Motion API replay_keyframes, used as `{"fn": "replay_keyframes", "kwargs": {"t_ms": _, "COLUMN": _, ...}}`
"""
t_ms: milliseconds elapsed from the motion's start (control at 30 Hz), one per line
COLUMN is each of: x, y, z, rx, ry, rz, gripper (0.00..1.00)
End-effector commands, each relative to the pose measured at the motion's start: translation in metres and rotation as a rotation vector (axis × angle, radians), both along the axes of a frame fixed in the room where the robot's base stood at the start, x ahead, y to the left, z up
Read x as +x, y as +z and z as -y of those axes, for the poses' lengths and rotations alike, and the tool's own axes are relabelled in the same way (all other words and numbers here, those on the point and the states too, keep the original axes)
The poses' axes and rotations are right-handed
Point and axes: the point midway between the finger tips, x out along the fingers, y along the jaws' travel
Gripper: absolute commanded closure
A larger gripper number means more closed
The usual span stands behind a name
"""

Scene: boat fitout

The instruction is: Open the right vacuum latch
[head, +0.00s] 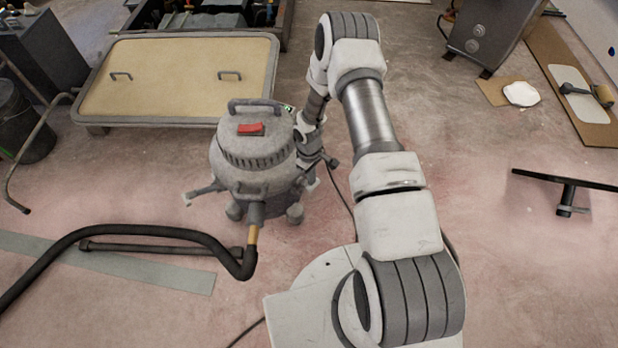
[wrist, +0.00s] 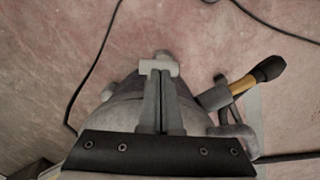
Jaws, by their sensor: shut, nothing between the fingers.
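The grey shop vacuum (head: 255,160) stands upright on the floor, with a red switch (head: 251,129) and a carry handle on its lid. My gripper is at its right side in the head view, mostly hidden there behind the vacuum and my arm. In the wrist view my gripper (wrist: 161,78) shows two dark fingers closed together, empty. A small pale grey piece, which looks like the right latch (wrist: 158,68), lies at the fingertips, over the vacuum's edge (wrist: 112,114). I cannot tell whether they touch, or whether the latch is open.
A black hose (head: 150,231) joins the vacuum's front by a yellow coupling (head: 253,235). A framed panel (head: 180,75) lies behind it. A thin cable (wrist: 90,65) runs over the floor.

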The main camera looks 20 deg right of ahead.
Motion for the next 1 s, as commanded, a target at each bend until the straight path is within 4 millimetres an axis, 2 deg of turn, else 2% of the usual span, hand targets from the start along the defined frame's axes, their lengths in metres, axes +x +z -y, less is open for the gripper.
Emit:
{"fn": "replay_keyframes", "kwargs": {"t_ms": 533, "x": -0.021, "y": -0.014, "z": 0.017, "rx": 0.001, "ry": -0.001, "rz": -0.001, "gripper": 1.00}}
{"fn": "replay_keyframes", "kwargs": {"t_ms": 867, "x": -0.037, "y": -0.025, "z": 0.027, "rx": 0.152, "ry": -0.006, "rz": 0.221, "gripper": 1.00}}
{"fn": "replay_keyframes", "kwargs": {"t_ms": 1000, "x": -0.040, "y": -0.031, "z": 0.030, "rx": 0.148, "ry": -0.001, "rz": 0.220, "gripper": 1.00}}
